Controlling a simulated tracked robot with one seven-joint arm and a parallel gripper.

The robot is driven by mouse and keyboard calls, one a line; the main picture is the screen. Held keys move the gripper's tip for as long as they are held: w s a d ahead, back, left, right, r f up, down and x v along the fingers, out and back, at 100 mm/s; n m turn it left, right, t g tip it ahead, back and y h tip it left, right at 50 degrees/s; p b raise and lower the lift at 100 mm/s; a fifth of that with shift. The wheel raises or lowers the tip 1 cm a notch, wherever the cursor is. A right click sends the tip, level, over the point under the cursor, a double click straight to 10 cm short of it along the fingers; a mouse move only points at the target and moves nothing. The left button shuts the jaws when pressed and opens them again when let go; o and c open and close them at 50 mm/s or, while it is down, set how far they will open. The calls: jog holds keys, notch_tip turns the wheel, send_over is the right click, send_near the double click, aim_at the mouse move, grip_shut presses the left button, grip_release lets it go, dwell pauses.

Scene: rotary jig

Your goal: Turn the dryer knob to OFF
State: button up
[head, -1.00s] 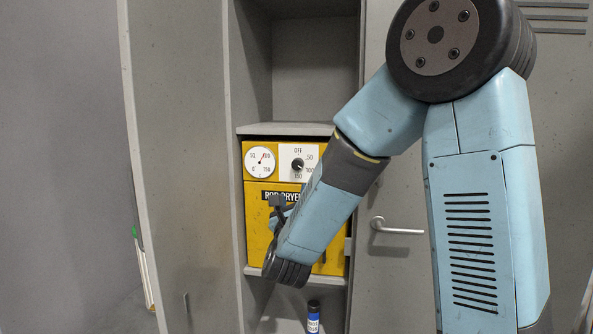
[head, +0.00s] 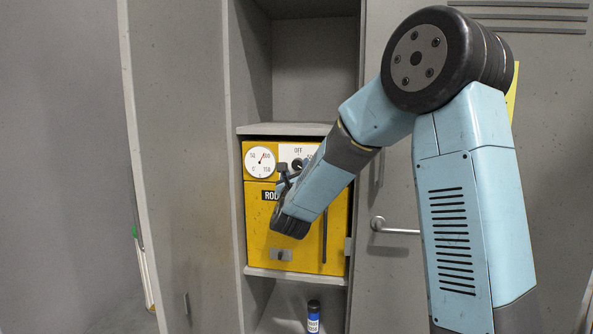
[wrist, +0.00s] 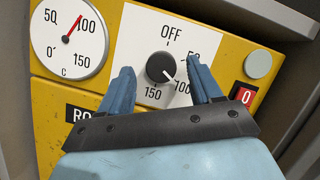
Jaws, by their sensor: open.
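The dryer knob (wrist: 160,67) is a round black knob on a white dial plate (wrist: 136,43) marked OFF at the top, then 50, 100 and 150. Its white mark points to the lower right, toward 100. In the head view the knob (head: 297,163) is partly hidden by my gripper. The plate sits on the yellow rod dryer (head: 262,222). My gripper (wrist: 160,70) is open, with one blue finger on each side of the knob in the picture. The fingers look apart from the knob; their distance from the panel is unclear.
The dryer stands in a grey locker with close side walls (head: 245,60). A small bottle (head: 313,317) stands below.

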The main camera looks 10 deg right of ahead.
jog(key=shift+w+d+r, duration=0.1)
jog(key=shift+w+r, duration=0.05)
jog(key=shift+w, duration=0.3)
jog(key=c, duration=1)
